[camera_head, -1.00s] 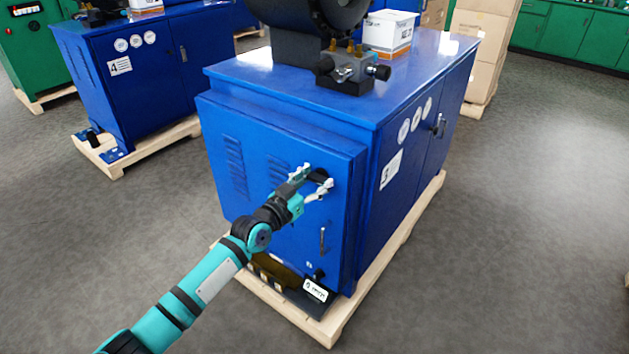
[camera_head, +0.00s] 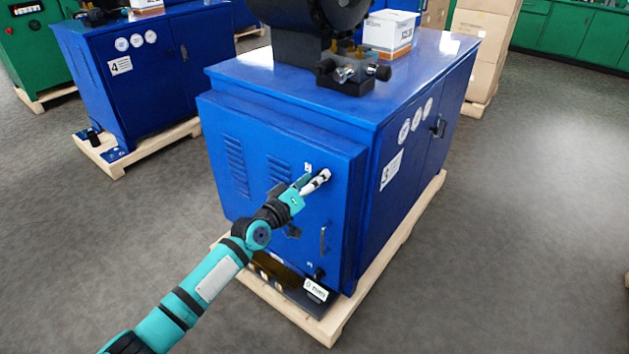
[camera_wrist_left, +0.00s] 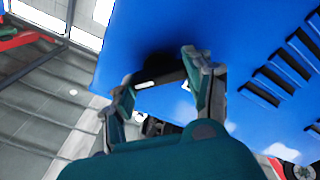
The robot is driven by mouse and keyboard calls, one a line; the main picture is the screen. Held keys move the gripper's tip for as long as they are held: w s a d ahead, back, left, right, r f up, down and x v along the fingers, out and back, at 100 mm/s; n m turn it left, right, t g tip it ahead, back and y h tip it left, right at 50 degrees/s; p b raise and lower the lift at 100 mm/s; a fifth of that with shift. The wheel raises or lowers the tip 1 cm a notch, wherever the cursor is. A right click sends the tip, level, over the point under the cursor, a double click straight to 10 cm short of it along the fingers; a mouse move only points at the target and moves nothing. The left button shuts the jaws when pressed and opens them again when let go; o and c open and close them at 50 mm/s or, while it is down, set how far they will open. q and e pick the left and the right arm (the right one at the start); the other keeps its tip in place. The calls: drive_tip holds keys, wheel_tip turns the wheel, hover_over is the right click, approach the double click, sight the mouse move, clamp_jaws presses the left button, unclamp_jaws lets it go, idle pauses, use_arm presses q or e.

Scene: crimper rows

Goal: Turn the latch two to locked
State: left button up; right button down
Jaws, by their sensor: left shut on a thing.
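The blue cabinet door (camera_head: 270,215) faces me on the near side of the machine. My left gripper (camera_head: 320,178) is at the door's upper right, its fingers shut on the upper latch. In the left wrist view the black upper latch (camera_wrist_left: 168,77) sits between the fingertips of my left gripper (camera_wrist_left: 157,76), against the blue panel. The fingers hide most of the latch, so I cannot tell its exact angle. A small white label (camera_head: 308,168) is just above it; its writing is too small to read. A lower dark latch (camera_head: 319,273) is near the door's bottom. My right gripper is not in view.
A door handle (camera_head: 322,239) is between the two latches. The machine stands on a wooden pallet (camera_head: 336,328), with a dark tray and white tag at its front. Another blue cabinet (camera_head: 150,85) stands at the back left. The grey floor on the right is clear.

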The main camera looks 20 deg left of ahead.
use_arm(q)
drive_tip(key=n, duration=0.9)
drive_tip(key=shift+a+f, duration=0.1)
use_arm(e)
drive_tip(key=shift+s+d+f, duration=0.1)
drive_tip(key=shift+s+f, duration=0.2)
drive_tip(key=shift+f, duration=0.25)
use_arm(q)
drive_tip(key=o, duration=1.2)
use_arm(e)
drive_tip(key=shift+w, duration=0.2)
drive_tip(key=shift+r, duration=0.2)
